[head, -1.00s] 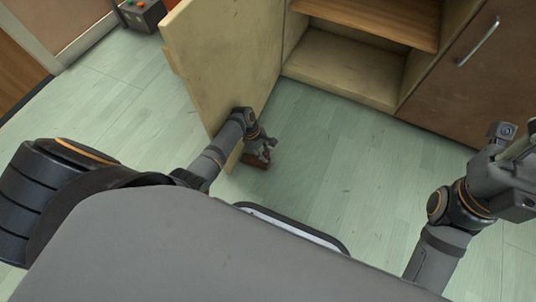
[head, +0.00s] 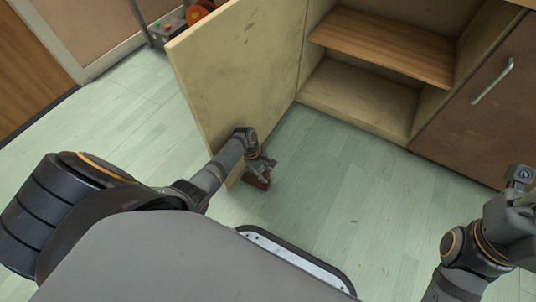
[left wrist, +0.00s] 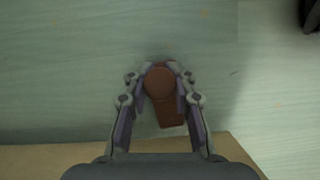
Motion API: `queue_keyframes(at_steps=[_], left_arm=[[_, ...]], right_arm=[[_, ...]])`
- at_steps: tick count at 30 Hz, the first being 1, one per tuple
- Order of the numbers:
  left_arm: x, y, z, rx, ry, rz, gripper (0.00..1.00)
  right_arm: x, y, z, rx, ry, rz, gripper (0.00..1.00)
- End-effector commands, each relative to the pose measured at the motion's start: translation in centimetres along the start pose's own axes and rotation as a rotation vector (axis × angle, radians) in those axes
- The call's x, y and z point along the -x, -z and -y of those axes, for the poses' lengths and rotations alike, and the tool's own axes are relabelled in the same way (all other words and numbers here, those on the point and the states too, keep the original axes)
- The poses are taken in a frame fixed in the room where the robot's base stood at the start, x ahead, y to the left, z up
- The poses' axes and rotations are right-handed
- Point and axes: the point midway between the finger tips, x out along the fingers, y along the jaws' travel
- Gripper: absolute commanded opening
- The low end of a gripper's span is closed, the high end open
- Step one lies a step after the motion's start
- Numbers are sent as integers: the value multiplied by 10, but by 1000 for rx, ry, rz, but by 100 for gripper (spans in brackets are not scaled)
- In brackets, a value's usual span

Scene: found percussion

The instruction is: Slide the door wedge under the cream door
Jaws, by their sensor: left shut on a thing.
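The cream door (head: 238,80) stands open from the cabinet, its lower edge close to the floor. The brown door wedge (head: 257,181) is low by the door's free bottom corner, on the right side of the door. My left gripper (head: 262,171) is shut on it. In the left wrist view the wedge (left wrist: 165,98) sits between the two fingers of my left gripper (left wrist: 162,85), with the door's edge (left wrist: 60,155) below it. Whether the wedge touches the floor or the door is unclear. My right gripper (head: 522,205) is at the right edge, partly cut off, and its fingers are unclear.
The open cabinet (head: 360,95) with a wooden shelf (head: 385,45) stands behind the door. A brown closed cabinet front with a handle (head: 492,80) is at the right. A grey box with coloured buttons (head: 168,27) is at the back left. The pale green floor (head: 350,190) is clear.

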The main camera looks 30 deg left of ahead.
Motion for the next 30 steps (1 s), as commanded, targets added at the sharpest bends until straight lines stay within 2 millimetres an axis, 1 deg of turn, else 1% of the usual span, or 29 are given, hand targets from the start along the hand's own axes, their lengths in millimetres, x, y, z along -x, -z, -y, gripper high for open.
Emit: queue_keyframes(at_steps=[18,30], left_arm=[[9,23,4,0,-1,-1,0],[10,25,5,0,-1,-1,0]], right_arm=[[-2,0,0,0,0,0,33],[-2,0,0,0,0,0,33]])
